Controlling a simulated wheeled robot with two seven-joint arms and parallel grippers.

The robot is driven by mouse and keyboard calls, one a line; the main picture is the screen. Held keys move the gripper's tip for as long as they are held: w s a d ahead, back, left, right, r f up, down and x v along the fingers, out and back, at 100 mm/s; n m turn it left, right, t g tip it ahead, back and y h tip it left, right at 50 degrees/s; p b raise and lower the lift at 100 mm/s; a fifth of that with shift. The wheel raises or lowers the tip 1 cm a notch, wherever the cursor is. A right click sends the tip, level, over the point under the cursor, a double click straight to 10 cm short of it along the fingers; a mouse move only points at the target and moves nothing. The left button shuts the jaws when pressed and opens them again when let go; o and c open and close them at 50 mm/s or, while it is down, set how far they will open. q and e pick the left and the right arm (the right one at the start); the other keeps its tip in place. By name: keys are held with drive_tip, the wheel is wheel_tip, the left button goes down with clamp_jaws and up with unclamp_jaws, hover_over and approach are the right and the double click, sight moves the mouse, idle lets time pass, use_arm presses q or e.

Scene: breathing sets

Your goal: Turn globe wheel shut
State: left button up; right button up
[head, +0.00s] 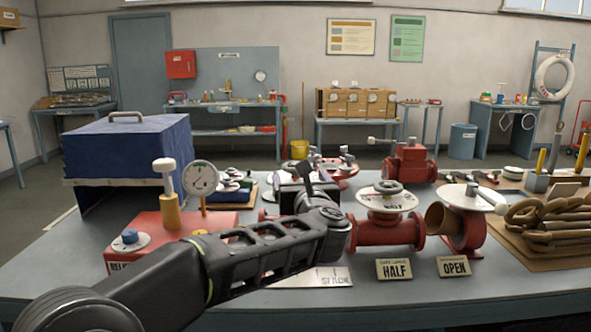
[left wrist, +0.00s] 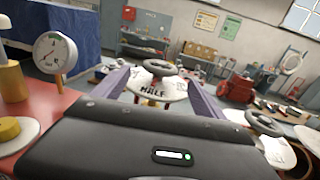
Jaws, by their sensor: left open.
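A grey handwheel (head: 387,187) sits on a white disc reading HALF (head: 384,201), on top of a red flanged valve (head: 392,233). The gripper is open and empty, with no visible contact with the wheel. In the head view my left arm reaches in from the left and ends just left of this valve; its fingers are not clearly seen there. My right gripper is out of view.
A second red valve (head: 462,232) with a white disc stands to the right. HALF (head: 394,269) and OPEN (head: 453,266) cards stand in front. A red relief unit (head: 158,236) with a gauge (head: 200,179) is left. Brown coils (head: 555,225) lie far right.

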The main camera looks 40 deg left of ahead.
use_arm(q)
drive_tip(key=p+x, duration=0.1)
drive_tip(key=x, duration=0.5)
drive_tip(key=shift+w+a+p, duration=0.15)
drive_tip(key=shift+w+p, duration=0.05)
drive_tip(key=shift+p, duration=0.15)
drive_tip(key=shift+w+a, duration=0.45)
drive_tip(key=c, duration=1.4)
drive_tip(key=shift+o, duration=0.2)
drive_tip(key=shift+f, duration=0.1)
